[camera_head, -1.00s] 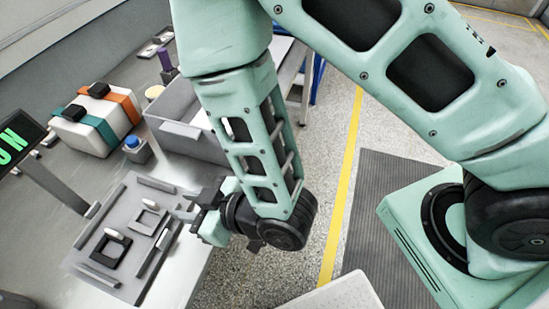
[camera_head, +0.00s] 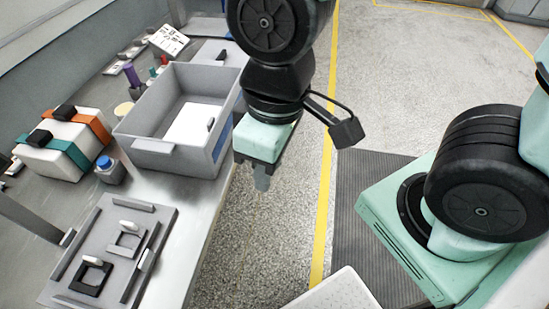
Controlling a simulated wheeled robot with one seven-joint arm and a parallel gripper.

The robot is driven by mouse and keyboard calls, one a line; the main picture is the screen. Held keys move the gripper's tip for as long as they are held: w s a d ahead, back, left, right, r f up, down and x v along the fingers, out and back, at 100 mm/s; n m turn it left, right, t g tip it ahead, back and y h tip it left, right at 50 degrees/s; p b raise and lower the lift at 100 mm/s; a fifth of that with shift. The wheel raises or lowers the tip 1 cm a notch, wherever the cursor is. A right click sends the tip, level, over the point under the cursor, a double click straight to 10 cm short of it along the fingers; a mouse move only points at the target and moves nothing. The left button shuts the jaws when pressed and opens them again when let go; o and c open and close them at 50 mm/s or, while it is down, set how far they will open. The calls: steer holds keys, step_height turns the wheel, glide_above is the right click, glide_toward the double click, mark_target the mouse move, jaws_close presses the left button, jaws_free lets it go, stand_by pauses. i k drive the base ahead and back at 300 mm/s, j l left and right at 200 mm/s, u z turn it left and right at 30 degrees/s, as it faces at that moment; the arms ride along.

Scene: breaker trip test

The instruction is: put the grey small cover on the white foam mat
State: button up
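A square grey frame with a white grip (camera_head: 126,241), which looks like the grey small cover, lies on the grey board (camera_head: 88,228) at the lower left. A white flat sheet (camera_head: 186,124), which may be the white foam mat, lies inside the grey bin (camera_head: 150,150); a small dark item is at its right edge. My gripper (camera_head: 262,180) points down, right of the bin and in front of the floor in the picture, apart from the grey cover. Its fingers show edge-on, so the opening is hidden. I see nothing held in it.
A black square frame with a white grip (camera_head: 90,277) lies beside the grey one. A white box with orange and teal bands (camera_head: 58,152), a blue button (camera_head: 108,168) and a purple-topped item (camera_head: 131,75) stand behind. The bench strip (camera_head: 180,215) right of the board is clear.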

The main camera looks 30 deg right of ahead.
mark_target(196, 114)
steer(key=i+l, duration=0.1)
steer(key=l, duration=0.7)
steer(key=u, duration=0.4)
steer(key=l+u, duration=0.15)
steer(key=u, duration=0.3)
steer(key=l+u, duration=0.1)
steer(key=u, duration=0.3)
steer(key=l+u, duration=0.1)
steer(key=u, duration=0.3)
